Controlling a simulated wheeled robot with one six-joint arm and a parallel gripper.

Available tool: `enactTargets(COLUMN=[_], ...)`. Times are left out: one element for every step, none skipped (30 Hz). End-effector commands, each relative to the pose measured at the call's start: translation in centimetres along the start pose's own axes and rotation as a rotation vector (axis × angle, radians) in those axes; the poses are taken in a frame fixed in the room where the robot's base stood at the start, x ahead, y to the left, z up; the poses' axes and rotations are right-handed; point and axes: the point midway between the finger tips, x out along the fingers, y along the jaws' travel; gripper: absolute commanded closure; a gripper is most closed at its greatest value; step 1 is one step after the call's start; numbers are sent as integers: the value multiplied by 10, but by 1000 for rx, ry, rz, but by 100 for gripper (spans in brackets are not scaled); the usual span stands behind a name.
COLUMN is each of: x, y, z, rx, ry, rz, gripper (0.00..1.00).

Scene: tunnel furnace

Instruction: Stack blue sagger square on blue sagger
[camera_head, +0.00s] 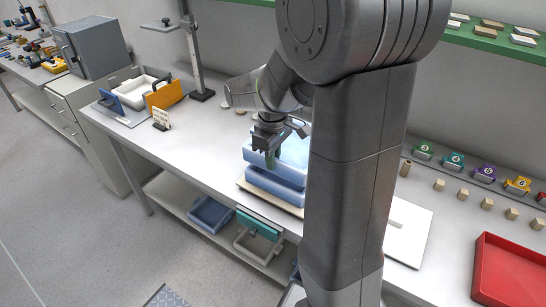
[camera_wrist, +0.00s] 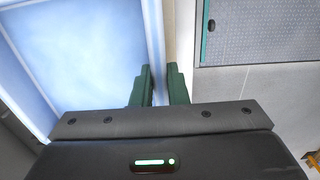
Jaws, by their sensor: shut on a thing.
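One blue sagger (camera_head: 292,150) is above another blue sagger (camera_head: 272,189) on the bench in the head view. My gripper (camera_head: 271,160) points down at the near left wall of the upper sagger and is shut on it. In the wrist view, my gripper's green fingers (camera_wrist: 160,78) stand either side of the wall of the held sagger (camera_wrist: 75,60), whose pale blue inside looks empty. I cannot tell whether the two saggers touch or how squarely they line up. My arm hides their right side.
The lower sagger stands on a tan board (camera_head: 247,186) near the bench's front edge. A white tray (camera_head: 142,90) and an orange panel (camera_head: 165,94) are at left. A post stand (camera_head: 197,55) is behind. A red tray (camera_head: 510,272) and small tan blocks lie right.

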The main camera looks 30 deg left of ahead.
Motion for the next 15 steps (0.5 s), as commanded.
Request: enactTargets(x=[-1, -1, 0, 1, 2, 3, 4, 6, 8, 9, 11, 12, 14, 15, 17], y=[1, 1, 1, 1, 1, 1, 0, 0, 0, 0, 0, 0, 0, 0, 0], z=[0, 0, 0, 0, 0, 0, 0, 0, 0, 0, 0, 0, 0, 0, 0], rx=[-1, -1, -1, -1, -1, -1, -1, -1, -1, -1, -1, -1, -1, -1, -1], ry=[2, 2, 2, 2, 2, 2, 1, 1, 1, 1, 1, 1, 1, 1, 1], rz=[2, 2, 2, 2, 2, 2, 2, 2, 2, 2, 2, 2, 2, 2, 2], gripper=[100, 100, 100, 100, 100, 100, 100, 100, 100, 100, 100, 100, 100, 100, 100])
